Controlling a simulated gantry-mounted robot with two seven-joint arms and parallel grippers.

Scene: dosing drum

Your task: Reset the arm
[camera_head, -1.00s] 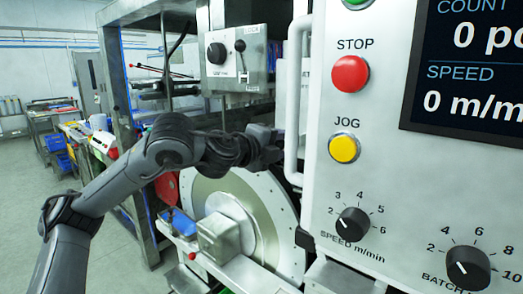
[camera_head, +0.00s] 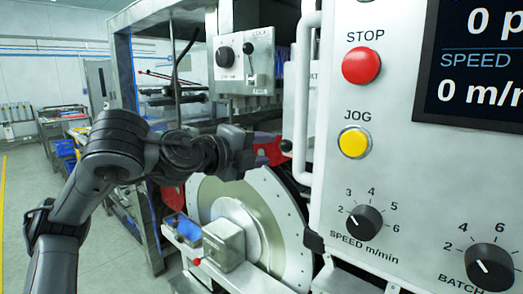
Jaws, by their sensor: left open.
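My left arm comes in from the left, and its gripper (camera_head: 262,148) is in front of the machine, above the large pale drum disc (camera_head: 285,215). Its fingers point right and are open, with nothing seen between them. The gripper is left of the control panel (camera_head: 332,120) and below the grey lever box (camera_head: 245,62). My right gripper is not in view.
The panel carries a red STOP button (camera_head: 361,65), a yellow JOG button (camera_head: 354,142), a speed knob (camera_head: 363,222) and a batch knob (camera_head: 490,267). A white vertical handle (camera_head: 303,95) stands out at its left edge. Open floor lies at the far left.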

